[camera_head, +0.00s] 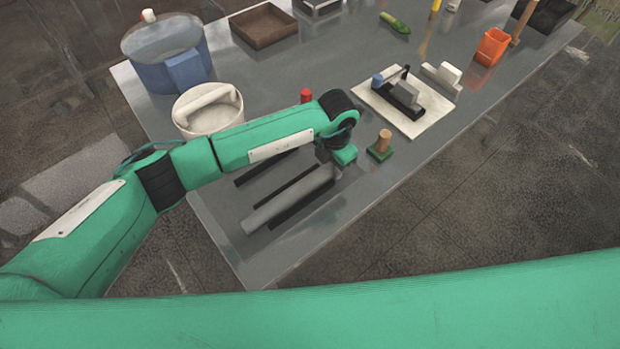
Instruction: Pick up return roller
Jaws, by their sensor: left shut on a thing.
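The return roller looks like a long grey cylinder (286,202) near the left front part of the grey table. It lies slantwise, its near end at the lower left and its far end under my left wrist. My left gripper (329,165) is at that far end and shut on the roller. The fingertips are mostly hidden by the wrist. A dark strip runs alongside the roller; I cannot tell whether the roller is touching the table or slightly above it. My right gripper is not in view.
A white bucket (206,125) and a blue-grey pot (152,75) stand at the left. A wooden peg on a green base (380,146) is close right of my wrist. A red item (306,96) stands behind my forearm. A white board (425,122) carries a small device.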

